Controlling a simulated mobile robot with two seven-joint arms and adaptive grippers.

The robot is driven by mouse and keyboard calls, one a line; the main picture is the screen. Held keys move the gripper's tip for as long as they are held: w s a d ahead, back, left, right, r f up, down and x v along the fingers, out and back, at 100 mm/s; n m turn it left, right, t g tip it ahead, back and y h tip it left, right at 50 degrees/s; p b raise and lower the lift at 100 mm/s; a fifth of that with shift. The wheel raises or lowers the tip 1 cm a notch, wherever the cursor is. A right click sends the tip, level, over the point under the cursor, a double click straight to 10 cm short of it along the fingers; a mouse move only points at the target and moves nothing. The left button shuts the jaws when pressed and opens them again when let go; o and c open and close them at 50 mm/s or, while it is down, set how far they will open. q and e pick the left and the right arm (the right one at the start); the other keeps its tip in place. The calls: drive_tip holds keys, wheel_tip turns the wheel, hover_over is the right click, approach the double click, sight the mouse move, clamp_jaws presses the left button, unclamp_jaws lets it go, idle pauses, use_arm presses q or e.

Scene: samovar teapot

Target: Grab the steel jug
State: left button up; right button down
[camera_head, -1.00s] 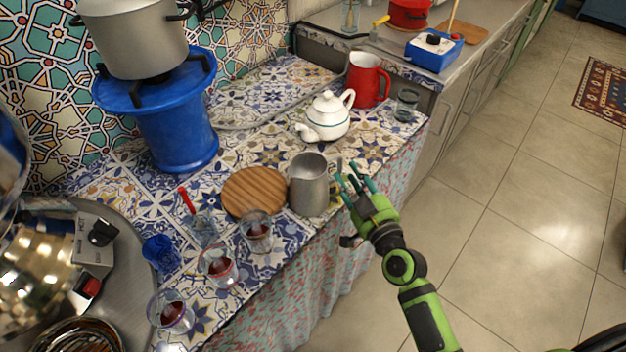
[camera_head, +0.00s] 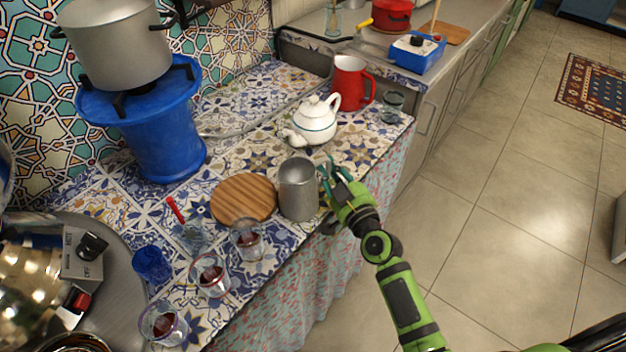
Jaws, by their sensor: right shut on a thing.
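The steel jug (camera_head: 298,189) is a plain grey, upright cylinder on the patterned tile counter, near its front edge. My right gripper (camera_head: 328,180) is at the jug's right side, its green fingers shut on the jug. Its handle is hidden there by the gripper, so I cannot tell exactly where the fingers grip. My left gripper is not in view.
A round wooden board (camera_head: 243,198) lies just left of the jug. A white teapot (camera_head: 317,122) and red mug (camera_head: 349,85) stand behind it. Tea glasses (camera_head: 211,274) stand front left. A blue stand (camera_head: 160,140) holds a pot (camera_head: 115,45). Open floor lies right.

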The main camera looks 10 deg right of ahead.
drive_tip(key=shift+r, duration=0.15)
drive_tip(key=shift+r+p, duration=0.4)
drive_tip(key=shift+r, duration=0.25)
wheel_tip(320, 180, up, 3)
drive_tip(key=shift+f+p, duration=0.1)
drive_tip(key=shift+p, duration=0.45)
drive_tip(key=s+d+r, duration=0.3)
drive_tip(key=d+r, duration=0.3)
drive_tip(key=d, duration=0.5)
drive_tip(key=shift+s+r+b, duration=0.15)
drive_tip(key=shift+r+b, duration=0.15)
drive_tip(key=shift+b, duration=0.05)
drive_tip(key=shift+d, duration=0.1)
